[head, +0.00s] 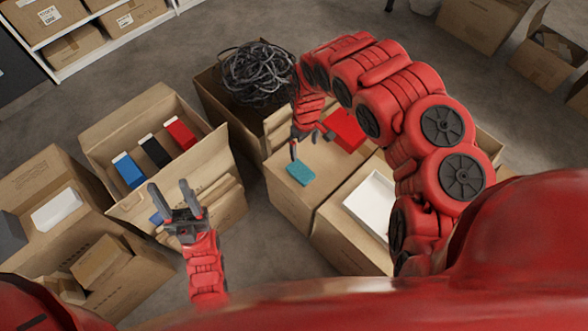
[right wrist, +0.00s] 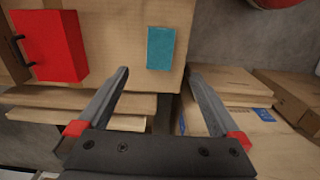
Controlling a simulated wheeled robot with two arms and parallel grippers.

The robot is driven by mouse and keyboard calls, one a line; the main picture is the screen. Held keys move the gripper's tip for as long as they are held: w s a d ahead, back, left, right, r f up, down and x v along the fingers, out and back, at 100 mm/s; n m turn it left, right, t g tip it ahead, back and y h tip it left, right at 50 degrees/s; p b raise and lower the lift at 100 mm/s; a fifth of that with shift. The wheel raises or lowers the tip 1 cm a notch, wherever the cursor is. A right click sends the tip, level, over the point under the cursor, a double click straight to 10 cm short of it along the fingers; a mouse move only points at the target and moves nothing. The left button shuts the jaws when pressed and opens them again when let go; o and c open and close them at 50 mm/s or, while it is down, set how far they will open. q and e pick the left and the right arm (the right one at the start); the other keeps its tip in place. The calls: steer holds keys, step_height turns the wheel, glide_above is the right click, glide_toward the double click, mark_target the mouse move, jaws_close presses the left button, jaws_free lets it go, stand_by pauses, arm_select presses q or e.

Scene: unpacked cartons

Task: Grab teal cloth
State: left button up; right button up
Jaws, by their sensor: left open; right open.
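The teal cloth (head: 301,174) is a small flat folded rectangle lying on top of a closed carton in the middle of the head view. In the right wrist view the teal cloth (right wrist: 161,48) lies just ahead of my fingertips, near the carton's edge. My right gripper (head: 302,141) is open and empty close to the cloth; its fingers (right wrist: 158,72) are apart and do not enclose it. My left gripper (head: 176,196) is open and empty, with its fingers pointing up, in front of an open carton at the left.
A red box (head: 346,130) sits beside the cloth on the carton top (head: 284,200). A white tray (head: 371,203) is on the neighbouring carton. A tangle of black cable (head: 258,73) fills a carton behind. An open carton (head: 100,135) at the left holds blue, black and red items.

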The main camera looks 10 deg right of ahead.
steer(key=b, duration=0.6)
glide_above(302, 170)
steer(key=s, duration=0.1)
step_height(302, 170, down, 10)
steer(key=shift+s+f, duration=0.1)
steer(key=shift+f, duration=0.65)
steer(key=f, duration=0.5)
steer(key=shift+w+a+f, duration=0.1)
steer(key=shift+w, duration=0.15)
steer(key=c, duration=1.2)
steer(key=shift+r, duration=0.2)
